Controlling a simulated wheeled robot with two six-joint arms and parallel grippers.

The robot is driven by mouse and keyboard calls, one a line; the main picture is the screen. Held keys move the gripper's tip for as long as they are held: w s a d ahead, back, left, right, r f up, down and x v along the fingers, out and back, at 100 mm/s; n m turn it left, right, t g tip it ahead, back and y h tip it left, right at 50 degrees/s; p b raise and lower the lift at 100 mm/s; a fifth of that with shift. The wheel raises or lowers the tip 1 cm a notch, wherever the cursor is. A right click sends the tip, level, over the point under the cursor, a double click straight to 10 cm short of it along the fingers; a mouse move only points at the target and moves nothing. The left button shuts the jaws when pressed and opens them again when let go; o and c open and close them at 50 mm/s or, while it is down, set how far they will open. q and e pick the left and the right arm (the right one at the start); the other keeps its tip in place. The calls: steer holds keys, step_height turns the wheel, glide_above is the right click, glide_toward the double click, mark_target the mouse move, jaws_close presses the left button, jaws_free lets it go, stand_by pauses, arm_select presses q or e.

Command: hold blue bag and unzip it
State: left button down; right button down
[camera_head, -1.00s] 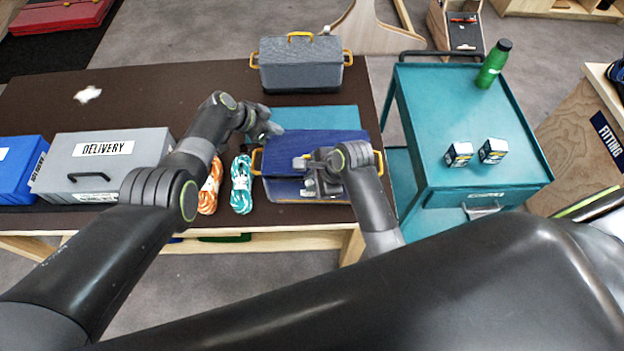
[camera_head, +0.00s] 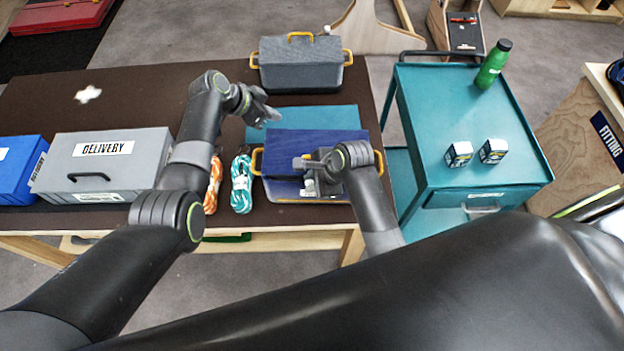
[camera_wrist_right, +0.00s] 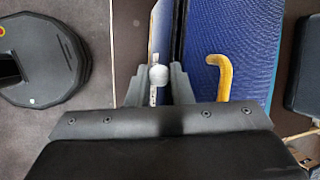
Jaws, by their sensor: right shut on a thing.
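The blue bag (camera_head: 318,146) lies on the brown table with yellow handles at its left and right ends. It also shows in the right wrist view (camera_wrist_right: 245,55), with one yellow handle (camera_wrist_right: 222,78). My right gripper (camera_head: 306,172) is at the bag's near side. In the right wrist view it is shut on a small pale piece, apparently the zip pull (camera_wrist_right: 158,75), beside a pale strip along the bag's edge. My left gripper (camera_head: 268,114) is above the teal mat behind the bag, apart from the bag. Its finger gap is unclear.
A grey bag (camera_head: 300,68) stands behind the teal mat (camera_head: 340,116). Orange rope (camera_head: 213,185) and teal rope (camera_head: 241,184) lie left of the blue bag. A grey delivery box (camera_head: 110,165) is farther left. A teal cart (camera_head: 470,120) stands to the right.

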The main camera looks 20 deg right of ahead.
steer(key=c, duration=1.2)
jaws_free()
arm_select(q)
steer(key=shift+f+b, duration=0.4)
arm_select(e)
steer(key=v, duration=1.7)
steer(key=shift+s+d+r, duration=0.1)
steer(key=shift+d, duration=0.05)
